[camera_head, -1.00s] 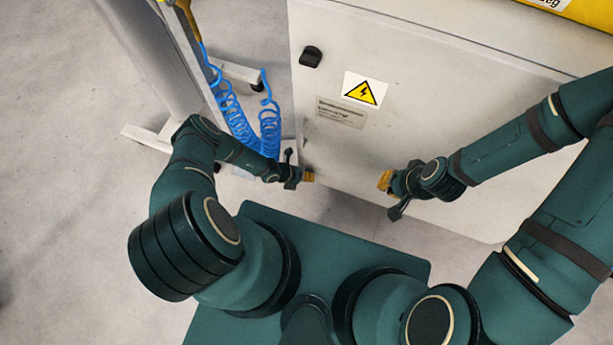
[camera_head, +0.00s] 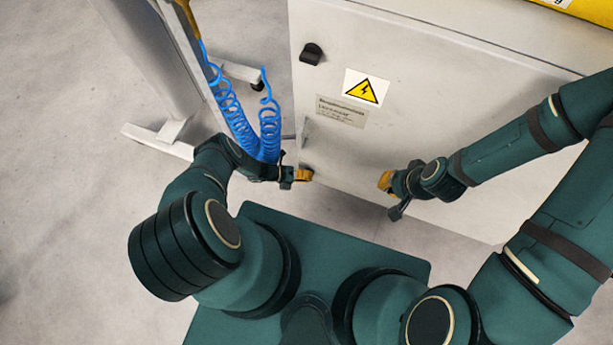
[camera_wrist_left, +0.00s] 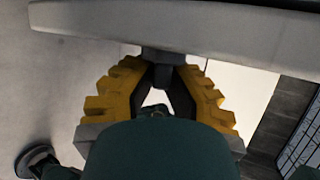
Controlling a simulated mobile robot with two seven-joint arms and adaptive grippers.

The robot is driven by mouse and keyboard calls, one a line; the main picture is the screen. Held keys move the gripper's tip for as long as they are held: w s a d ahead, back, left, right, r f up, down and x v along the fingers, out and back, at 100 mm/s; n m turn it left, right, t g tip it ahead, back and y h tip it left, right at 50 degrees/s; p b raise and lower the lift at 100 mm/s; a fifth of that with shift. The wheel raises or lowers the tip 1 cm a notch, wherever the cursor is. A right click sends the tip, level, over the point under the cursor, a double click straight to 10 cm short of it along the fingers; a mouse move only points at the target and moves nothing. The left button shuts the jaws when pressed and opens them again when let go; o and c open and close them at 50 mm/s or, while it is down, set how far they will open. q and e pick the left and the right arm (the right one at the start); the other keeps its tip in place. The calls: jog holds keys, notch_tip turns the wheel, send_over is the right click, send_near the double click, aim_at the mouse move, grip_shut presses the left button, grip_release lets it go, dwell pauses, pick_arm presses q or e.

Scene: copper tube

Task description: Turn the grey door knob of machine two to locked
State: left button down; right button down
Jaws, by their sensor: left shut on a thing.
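The machine door (camera_head: 400,110) is a light grey panel. My left gripper (camera_head: 304,174) is at the lower left edge of the door. In the left wrist view its yellow fingers (camera_wrist_left: 160,88) are closed around a dark grey knob (camera_wrist_left: 162,58), which sticks out from a pale grey surface. In the head view the gripper hides this knob; whether it stands at locked cannot be seen. My right gripper (camera_head: 386,182) is in front of the lower door, apart from the left one. Its finger opening is too small to judge.
A black knob (camera_head: 311,54) and a yellow warning sign (camera_head: 366,88) are higher on the door. A small grey handle-like part (camera_head: 305,132) is just above my left gripper. Blue coiled hoses (camera_head: 255,130) and a stand (camera_head: 160,138) are close on the left.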

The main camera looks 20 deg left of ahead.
pick_arm(q)
jog(key=shift+w+a+r, duration=0.2)
jog(key=shift+w, duration=0.35)
jog(key=c, duration=1)
grip_release()
jog(key=shift+s+f, duration=0.1)
jog(key=shift+s+d, duration=0.1)
jog(key=shift+r, duration=5.05)
